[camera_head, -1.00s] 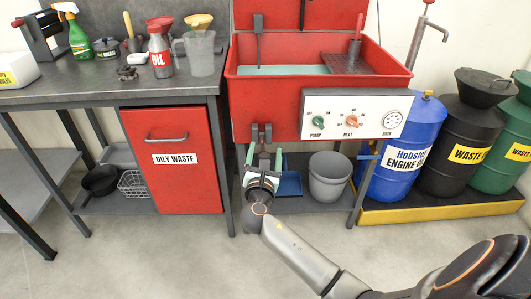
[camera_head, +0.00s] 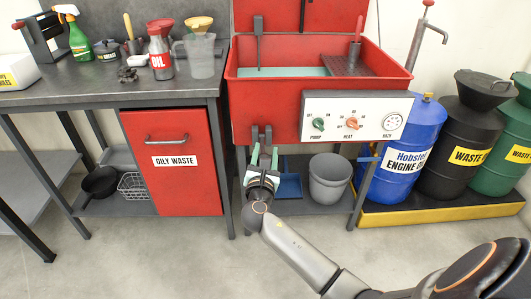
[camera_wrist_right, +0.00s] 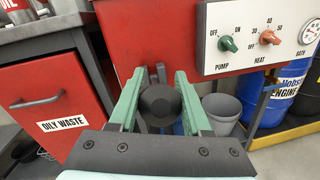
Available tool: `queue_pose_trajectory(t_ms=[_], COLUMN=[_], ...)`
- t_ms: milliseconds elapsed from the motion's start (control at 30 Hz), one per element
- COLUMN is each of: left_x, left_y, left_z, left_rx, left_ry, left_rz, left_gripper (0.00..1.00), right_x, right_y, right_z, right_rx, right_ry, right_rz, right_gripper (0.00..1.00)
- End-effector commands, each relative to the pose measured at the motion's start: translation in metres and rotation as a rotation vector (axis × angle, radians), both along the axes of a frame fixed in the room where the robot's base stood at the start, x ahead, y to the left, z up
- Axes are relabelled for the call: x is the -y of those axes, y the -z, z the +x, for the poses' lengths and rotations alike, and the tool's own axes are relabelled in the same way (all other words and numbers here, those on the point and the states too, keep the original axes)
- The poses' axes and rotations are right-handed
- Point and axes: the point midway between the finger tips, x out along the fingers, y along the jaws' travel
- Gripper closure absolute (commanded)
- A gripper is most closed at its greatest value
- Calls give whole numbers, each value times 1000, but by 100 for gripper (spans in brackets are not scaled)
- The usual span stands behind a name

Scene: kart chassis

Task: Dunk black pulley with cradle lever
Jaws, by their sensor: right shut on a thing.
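The red parts washer tank (camera_head: 240,110) stands in the middle, lid up, with pale liquid inside. The cradle lever (camera_head: 261,135) shows as dark uprights at its front, below the rim. My right gripper (camera_head: 264,158) is in front of it with green fingers pointing at the tank. In the right wrist view a round black knob (camera_wrist_right: 160,104), apparently the lever's end, sits between the two fingers, and the gripper is shut on it. A small dark part (camera_head: 127,74) lies on the bench; I cannot tell whether it is the black pulley. My left gripper is not in view.
A control panel (camera_head: 355,117) juts out right of the lever. A grey bucket (camera_head: 329,180) and blue dustpan (camera_head: 290,186) are on the shelf below. The red oily waste cabinet (camera_head: 172,190) is left. Drums (camera_head: 400,150) stand right. The floor in front is clear.

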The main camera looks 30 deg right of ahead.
Motion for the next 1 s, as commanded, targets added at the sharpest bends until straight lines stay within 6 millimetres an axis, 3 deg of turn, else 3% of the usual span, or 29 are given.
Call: queue_pose_trajectory(t_ms=[133, 1000], left_x=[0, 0], left_y=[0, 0], left_z=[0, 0], left_rx=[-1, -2], left_ry=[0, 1], left_rz=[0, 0], left_gripper=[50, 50], right_x=[0, 0], right_y=[0, 1], right_z=[0, -1], right_rx=[-1, -2], right_ry=[1, 2], right_rz=[1, 2], right_gripper=[100, 100])
